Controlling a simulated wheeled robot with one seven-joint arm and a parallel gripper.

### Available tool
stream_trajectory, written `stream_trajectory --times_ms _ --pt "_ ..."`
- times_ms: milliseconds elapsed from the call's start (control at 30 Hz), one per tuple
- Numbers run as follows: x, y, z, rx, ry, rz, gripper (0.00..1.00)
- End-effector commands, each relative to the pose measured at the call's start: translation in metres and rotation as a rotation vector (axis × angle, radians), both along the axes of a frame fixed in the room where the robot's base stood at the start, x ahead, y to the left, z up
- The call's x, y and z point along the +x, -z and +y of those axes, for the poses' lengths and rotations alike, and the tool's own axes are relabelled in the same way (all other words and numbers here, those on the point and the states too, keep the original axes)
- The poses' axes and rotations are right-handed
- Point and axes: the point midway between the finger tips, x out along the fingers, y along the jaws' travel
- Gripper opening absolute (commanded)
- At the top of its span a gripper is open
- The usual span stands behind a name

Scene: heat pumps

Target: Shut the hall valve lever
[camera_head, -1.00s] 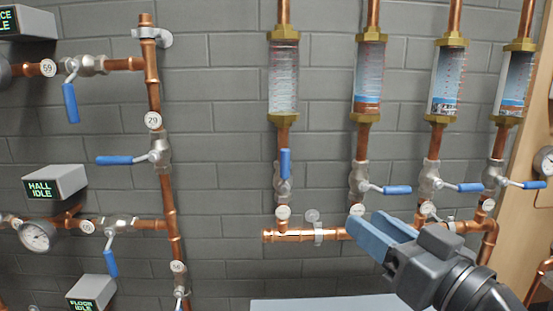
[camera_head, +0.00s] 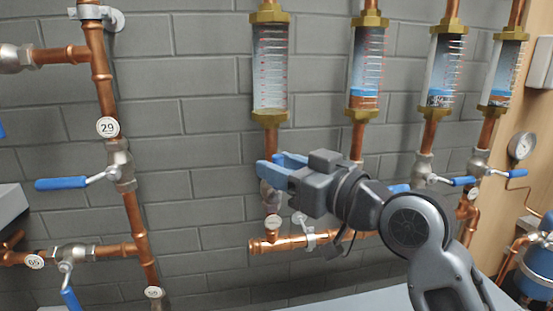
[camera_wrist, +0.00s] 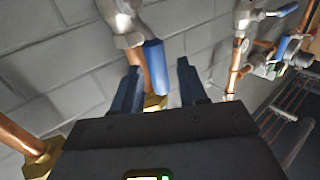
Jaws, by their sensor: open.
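My gripper (camera_head: 275,166) is open, in front of the valve under the leftmost sight glass. In the wrist view a blue lever (camera_wrist: 155,66) lies between my two fingers (camera_wrist: 158,82) as seen from the wrist; I cannot tell whether they touch it. Its metal valve body (camera_wrist: 122,25) is just beyond. In the head view my gripper hides this lever, and part of the valve body (camera_head: 270,196) shows below. No hall label is readable now.
The leftmost sight glass (camera_head: 270,68) stands above my gripper. Several glasses and valves line the wall to the right. A copper manifold (camera_head: 290,243) runs below. A grey box (camera_head: 10,208) is cut off at the left edge. Bare brick wall lies between the pipe groups.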

Motion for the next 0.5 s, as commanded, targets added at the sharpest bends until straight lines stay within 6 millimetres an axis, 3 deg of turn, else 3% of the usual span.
stream_trajectory --times_ms 400,500 --pt "0.0071 0.0000 0.0087 0.000 0.001 -0.001 0.43" --pt "0.0071 0.0001 0.0085 0.001 0.001 -0.001 0.34"
